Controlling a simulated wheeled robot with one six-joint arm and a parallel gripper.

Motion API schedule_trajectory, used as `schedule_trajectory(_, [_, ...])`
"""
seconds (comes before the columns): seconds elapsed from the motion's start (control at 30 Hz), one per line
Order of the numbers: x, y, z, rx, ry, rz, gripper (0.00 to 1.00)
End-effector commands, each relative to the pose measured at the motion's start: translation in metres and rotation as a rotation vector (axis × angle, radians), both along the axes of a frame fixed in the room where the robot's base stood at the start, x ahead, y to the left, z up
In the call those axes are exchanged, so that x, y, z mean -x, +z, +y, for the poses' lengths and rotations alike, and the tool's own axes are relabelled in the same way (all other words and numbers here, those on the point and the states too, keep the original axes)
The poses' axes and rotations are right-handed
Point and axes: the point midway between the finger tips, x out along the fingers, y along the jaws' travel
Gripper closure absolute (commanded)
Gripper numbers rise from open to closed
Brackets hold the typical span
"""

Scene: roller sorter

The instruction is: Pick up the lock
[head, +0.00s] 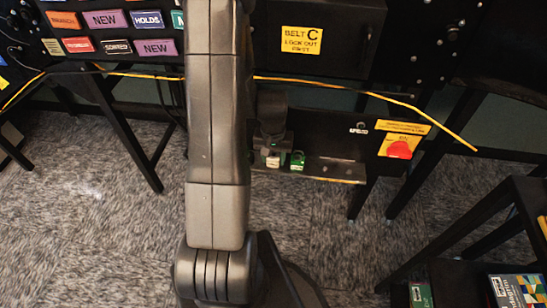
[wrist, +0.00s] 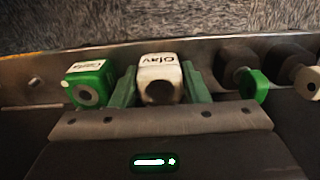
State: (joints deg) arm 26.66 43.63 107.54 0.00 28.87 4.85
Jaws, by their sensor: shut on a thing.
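A white lock (wrist: 159,80) with a black name label, upside down in the wrist view, sits between the two green fingers of my gripper (wrist: 158,88). My gripper is shut on it. The lock is at the metal ledge. In the head view the white lock (head: 273,161) shows small below my dark gripper (head: 272,148); the fingers are hard to make out there. A green lock (wrist: 90,83) with a white label is just beside the left finger in the wrist view, and the green lock also shows in the head view (head: 297,160).
Another green lock (wrist: 255,85) and a white one (wrist: 311,83) are at the right in the wrist view. The ledge (head: 335,170) runs right toward a red button (head: 399,150). A yellow cable (head: 370,94) crosses above. A dark shelf (head: 490,215) stands at right.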

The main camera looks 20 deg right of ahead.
Motion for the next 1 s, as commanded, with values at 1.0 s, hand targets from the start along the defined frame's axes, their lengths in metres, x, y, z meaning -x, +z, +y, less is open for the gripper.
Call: schedule_trajectory(1.0, [0.135,0.033,0.083,0.0,0.001,0.0,0.84])
